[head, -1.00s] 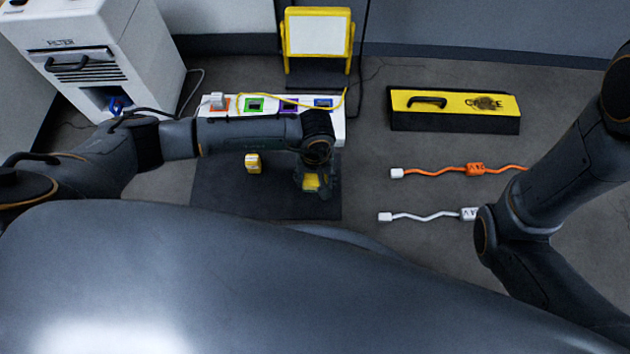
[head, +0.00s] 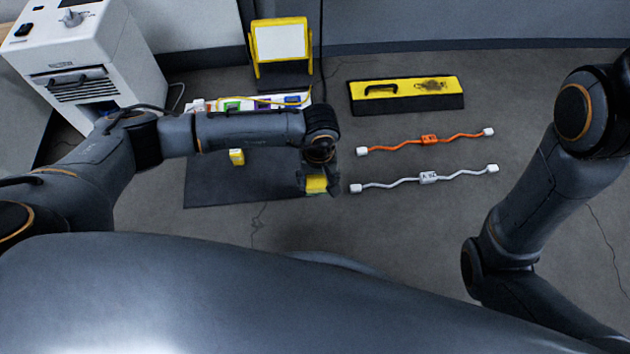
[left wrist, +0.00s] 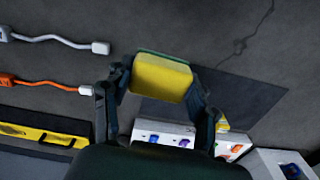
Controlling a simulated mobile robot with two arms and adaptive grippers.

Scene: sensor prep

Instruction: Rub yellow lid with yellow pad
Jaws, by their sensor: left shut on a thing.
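The yellow pad (head: 316,184) with a green side is held between the fingers of my left gripper (head: 318,180), above the floor by the right edge of the dark mat. The left wrist view shows the pad (left wrist: 161,78) clamped between both fingers. The yellow lid (head: 405,91) tops a long black case at the back, right of and beyond my left gripper. It has a black handle on its left and a dark smudge (head: 432,86) on its right. The pad and lid are apart. My right gripper is out of the picture; only its arm shows.
A yellow block (head: 237,157) is on the dark mat (head: 225,188). A yellow-framed stand (head: 281,43) and white filter box (head: 85,65) stand behind.

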